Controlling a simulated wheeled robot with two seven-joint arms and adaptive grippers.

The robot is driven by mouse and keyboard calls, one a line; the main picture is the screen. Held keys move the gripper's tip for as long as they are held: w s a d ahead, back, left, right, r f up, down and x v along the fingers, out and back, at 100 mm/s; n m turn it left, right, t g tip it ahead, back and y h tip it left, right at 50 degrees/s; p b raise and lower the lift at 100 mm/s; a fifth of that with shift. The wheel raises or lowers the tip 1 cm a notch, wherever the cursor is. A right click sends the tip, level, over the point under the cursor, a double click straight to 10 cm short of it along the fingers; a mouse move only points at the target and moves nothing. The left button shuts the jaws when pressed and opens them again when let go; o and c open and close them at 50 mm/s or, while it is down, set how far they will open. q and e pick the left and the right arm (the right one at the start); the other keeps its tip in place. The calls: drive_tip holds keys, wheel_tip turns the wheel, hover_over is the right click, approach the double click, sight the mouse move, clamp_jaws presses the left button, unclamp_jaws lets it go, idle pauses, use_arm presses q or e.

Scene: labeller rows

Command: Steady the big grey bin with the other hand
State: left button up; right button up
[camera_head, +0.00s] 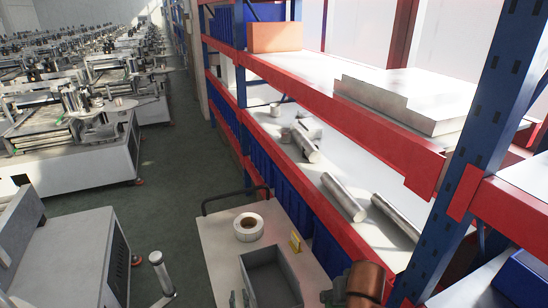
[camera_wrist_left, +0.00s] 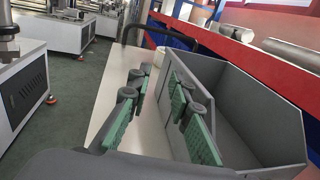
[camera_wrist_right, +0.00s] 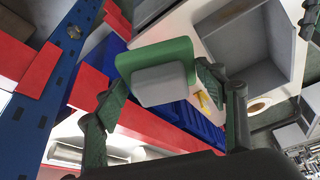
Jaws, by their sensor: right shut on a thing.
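The big grey bin (camera_head: 270,279) stands open on the white cart top, and its inside looks empty. It also shows in the left wrist view (camera_wrist_left: 255,112) and at the top of the right wrist view (camera_wrist_right: 243,45). My left gripper (camera_wrist_left: 160,105) is open at the bin's left wall, its right finger overlapping that wall. I cannot tell whether it touches. My right gripper (camera_wrist_right: 158,75) is shut on a green and grey block (camera_wrist_right: 165,85), held apart from the bin.
A white label roll (camera_head: 248,227) and a small yellow item (camera_head: 296,242) lie on the cart top (camera_head: 222,248). The red and blue shelf rack (camera_head: 340,128) stands close on the right, holding metal cylinders (camera_head: 343,197). A copper-brown round thing (camera_head: 365,282) shows near my right gripper.

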use_arm(q)
drive_tip(key=shift+s+d, duration=0.15)
drive_tip(key=shift+s, duration=0.6)
drive_tip(key=shift+s+d, duration=0.15)
drive_tip(key=shift+s, duration=0.6)
drive_tip(key=shift+o, duration=0.4)
